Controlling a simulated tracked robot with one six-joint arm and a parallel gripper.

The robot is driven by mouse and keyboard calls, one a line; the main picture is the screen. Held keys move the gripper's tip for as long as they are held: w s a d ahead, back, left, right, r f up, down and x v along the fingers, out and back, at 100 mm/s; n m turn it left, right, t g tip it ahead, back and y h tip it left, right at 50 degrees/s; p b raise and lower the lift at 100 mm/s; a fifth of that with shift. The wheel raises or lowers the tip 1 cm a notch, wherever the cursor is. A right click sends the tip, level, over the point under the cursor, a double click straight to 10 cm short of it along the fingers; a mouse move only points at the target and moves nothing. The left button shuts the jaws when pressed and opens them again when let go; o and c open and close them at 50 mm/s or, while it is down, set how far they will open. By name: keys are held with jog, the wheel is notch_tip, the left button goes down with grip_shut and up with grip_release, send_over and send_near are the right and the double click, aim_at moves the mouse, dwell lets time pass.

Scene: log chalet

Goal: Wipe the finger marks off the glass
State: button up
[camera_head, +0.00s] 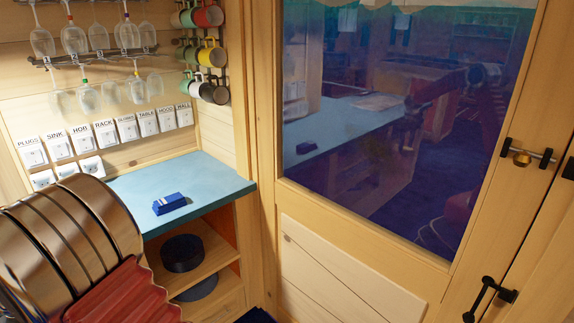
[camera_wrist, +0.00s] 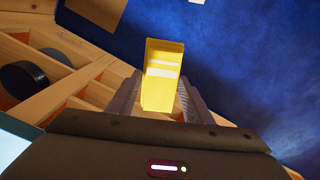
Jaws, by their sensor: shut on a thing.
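The glass (camera_head: 400,110) is the large dark pane in the wooden door at the right of the head view. It carries a bluish reflection of the room and of a red arm. I cannot make out separate finger marks on it. My gripper (camera_wrist: 158,105) shows only in the wrist view, its fingers shut on a yellow block (camera_wrist: 162,75) with pale stripes. The block stands out beyond the fingertips. Beyond it is a mottled dark blue surface; I cannot tell whether they touch.
A black round thing (camera_head: 182,253) sits on the shelf below. Glasses (camera_head: 75,40) and mugs (camera_head: 211,55) hang at upper left. The door has a black handle (camera_head: 487,297) and a latch (camera_head: 524,154).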

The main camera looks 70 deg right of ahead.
jog(key=s+d+r+m+g+h, duration=0.15)
jog(key=s+d, duration=0.35)
jog(key=d, duration=0.7)
jog(key=s+d+r+m+h, duration=0.1)
jog(key=s+d+r+h, duration=0.3)
jog(key=d, duration=0.8)
jog(key=s+d+r+m+g+h, duration=0.15)
jog(key=s+d, duration=0.45)
jog(key=d, duration=0.7)
jog(key=s+d+r+g+h, duration=0.2)
jog(key=s+d+r+h, duration=0.2)
jog(key=s+d+r, duration=0.5)
jog(key=s+d+r+g+h, duration=0.2)
jog(key=s+d+r+h, duration=0.3)
jog(key=s+d+r, duration=0.5)
jog(key=s+d, duration=0.2)
jog(key=s, duration=0.4)
jog(key=shift+s+d+r, duration=0.15)
jog(key=shift+s+d, duration=0.05)
jog(key=shift+d+h, duration=0.1)
jog(key=shift+h, duration=0.2)
jog(key=shift+x, duration=2.9)
jog(key=shift+x, duration=1.05)
